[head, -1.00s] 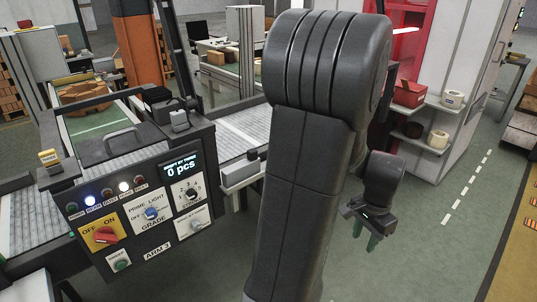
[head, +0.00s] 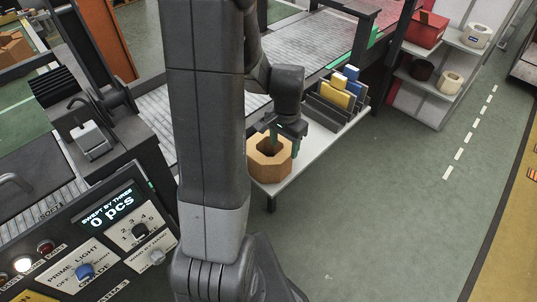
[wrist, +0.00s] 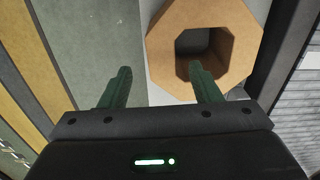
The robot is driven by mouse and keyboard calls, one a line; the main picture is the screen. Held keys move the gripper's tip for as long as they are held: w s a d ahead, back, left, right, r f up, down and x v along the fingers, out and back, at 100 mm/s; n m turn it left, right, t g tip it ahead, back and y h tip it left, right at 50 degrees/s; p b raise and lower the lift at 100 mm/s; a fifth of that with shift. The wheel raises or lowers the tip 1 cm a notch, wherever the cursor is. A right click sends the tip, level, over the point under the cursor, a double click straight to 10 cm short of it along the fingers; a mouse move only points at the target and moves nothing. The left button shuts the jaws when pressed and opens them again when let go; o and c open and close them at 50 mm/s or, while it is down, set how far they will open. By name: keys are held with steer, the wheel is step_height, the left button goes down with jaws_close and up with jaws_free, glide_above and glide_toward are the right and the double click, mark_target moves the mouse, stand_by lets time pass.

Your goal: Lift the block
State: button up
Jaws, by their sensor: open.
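In the wrist view the block (wrist: 242,30) fills the upper right. My gripper (head: 284,141) is open, pointing down at the block's right side in the head view. In the wrist view the gripper (wrist: 160,69) has one green finger over the hole and the other outside the block's left edge. The block's left wall lies between their lines. Nothing is held. Whether the fingers touch the block cannot be told.
A dark rack (head: 335,105) with yellow, blue and white pieces stands further back on the bench (head: 318,152). A control panel (head: 115,230) is at the lower left. A shelf unit (head: 437,85) stands at the back right. Green floor right of the bench is clear.

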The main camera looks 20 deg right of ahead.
mark_target(284, 156)
step_height(284, 156, down, 4)
steer(key=shift+s+r, duration=0.15)
steer(key=shift+w+f+p, duration=0.15)
steer(key=shift+f+p, duration=0.2)
steer(key=shift+f, duration=1.1)
steer(key=shift+w+f+p, duration=0.1)
steer(key=shift+f+p, duration=0.2)
steer(key=shift+f, duration=1.1)
jaws_close()
